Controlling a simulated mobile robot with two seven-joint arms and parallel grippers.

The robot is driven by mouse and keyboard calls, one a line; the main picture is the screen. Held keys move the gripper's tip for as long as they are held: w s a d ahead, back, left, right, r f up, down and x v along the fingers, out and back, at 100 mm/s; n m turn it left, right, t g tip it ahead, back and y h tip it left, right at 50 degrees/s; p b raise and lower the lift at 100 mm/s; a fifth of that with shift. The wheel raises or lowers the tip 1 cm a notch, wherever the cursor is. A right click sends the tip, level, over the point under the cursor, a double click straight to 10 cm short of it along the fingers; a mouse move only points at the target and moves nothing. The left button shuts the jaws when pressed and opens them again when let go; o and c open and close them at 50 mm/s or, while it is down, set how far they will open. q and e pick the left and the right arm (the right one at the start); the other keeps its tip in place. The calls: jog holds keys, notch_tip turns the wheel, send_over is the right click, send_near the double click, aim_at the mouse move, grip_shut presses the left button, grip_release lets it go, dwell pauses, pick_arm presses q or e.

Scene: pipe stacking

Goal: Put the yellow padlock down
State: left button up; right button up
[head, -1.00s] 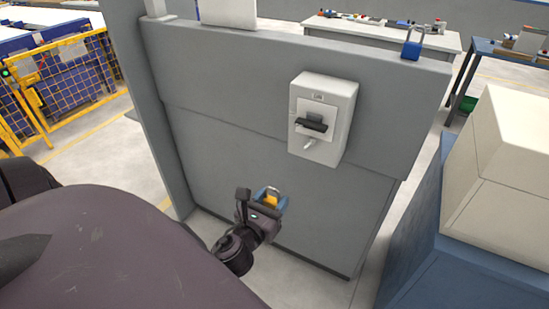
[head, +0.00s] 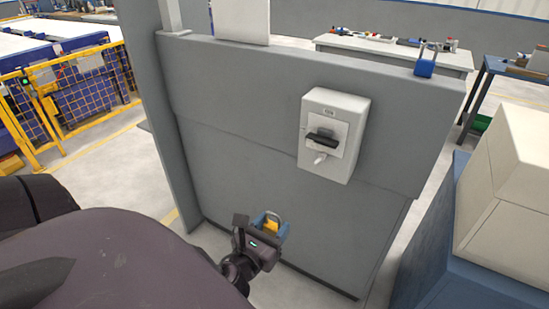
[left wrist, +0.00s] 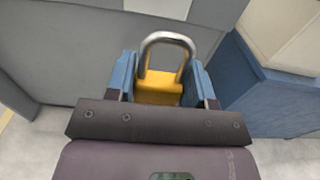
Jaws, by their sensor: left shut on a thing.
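The yellow padlock (head: 271,226) has a yellow body and a silver shackle. My left gripper (head: 268,229) is shut on it and holds it in front of the lower part of the grey panel. In the left wrist view the padlock (left wrist: 158,91) sits between the two blue fingertips of the gripper (left wrist: 158,84), shackle pointing up in the picture. The lower part of its body is hidden behind the gripper's dark edge. My right gripper is not in view.
A white switch box (head: 333,134) with a black handle is fixed to the grey panel (head: 245,130). A blue padlock (head: 426,61) stands on the panel's top ledge at the right. A blue and cream cabinet (head: 505,200) is at the right. A yellow fence (head: 75,90) is at the left.

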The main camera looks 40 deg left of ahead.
pick_arm(q)
jog(key=shift+w+r, duration=0.1)
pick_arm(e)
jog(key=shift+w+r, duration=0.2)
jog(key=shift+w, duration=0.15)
